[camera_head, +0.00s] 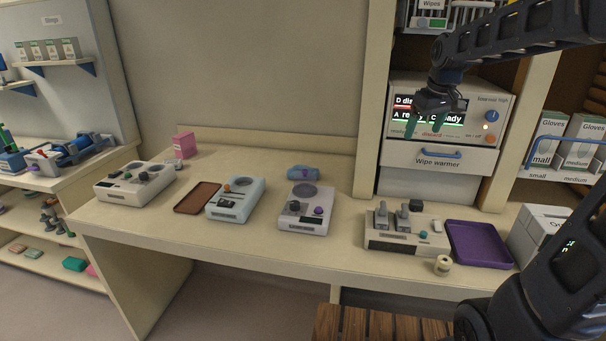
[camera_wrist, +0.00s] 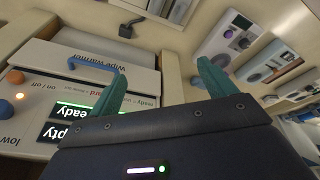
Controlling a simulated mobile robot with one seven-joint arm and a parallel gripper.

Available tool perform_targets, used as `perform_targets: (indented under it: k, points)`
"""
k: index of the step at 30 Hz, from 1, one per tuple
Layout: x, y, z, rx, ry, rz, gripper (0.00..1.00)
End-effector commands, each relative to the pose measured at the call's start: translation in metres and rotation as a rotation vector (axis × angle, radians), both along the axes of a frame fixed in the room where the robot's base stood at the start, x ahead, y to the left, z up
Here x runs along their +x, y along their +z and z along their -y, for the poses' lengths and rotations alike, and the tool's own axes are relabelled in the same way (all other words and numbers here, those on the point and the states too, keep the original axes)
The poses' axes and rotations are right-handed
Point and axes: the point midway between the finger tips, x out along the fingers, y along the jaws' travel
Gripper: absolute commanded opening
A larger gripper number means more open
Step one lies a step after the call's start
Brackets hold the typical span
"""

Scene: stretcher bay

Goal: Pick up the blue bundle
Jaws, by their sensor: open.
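The blue bundle (camera_head: 303,172) is a small rolled blue bundle with a purple band. It lies near the back of the counter (camera_head: 340,250), behind a white device with a round dark plate (camera_head: 306,209). My gripper (camera_head: 424,124) is open and empty, with teal fingers, in front of the wipe warmer. It is above the counter, to the right of the bundle and apart from it. In the wrist view my gripper (camera_wrist: 160,72) has its two fingers spread with nothing between them.
The wipe warmer (camera_head: 438,158) stands at the back right. Several devices fill the counter: a pale blue one (camera_head: 236,200), a white one (camera_head: 136,184) and a switch box (camera_head: 407,235). A brown tray (camera_head: 197,198), purple tray (camera_head: 478,244) and pink box (camera_head: 185,145) stand among them.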

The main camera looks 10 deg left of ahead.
Motion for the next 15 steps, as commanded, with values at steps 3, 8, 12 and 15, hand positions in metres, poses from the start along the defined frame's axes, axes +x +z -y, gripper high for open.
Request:
perform_targets:
  k: [3, 8, 12, 15]
  points:
    - [0.03, -0.001, -0.031, -0.011, 0.099, -0.019, 0.83]
    - [0.066, -0.005, -0.074, -0.025, 0.231, -0.039, 0.83]
    - [0.095, -0.013, -0.116, -0.034, 0.347, -0.056, 0.83]
    - [0.113, -0.021, -0.147, -0.04, 0.427, -0.068, 0.83]
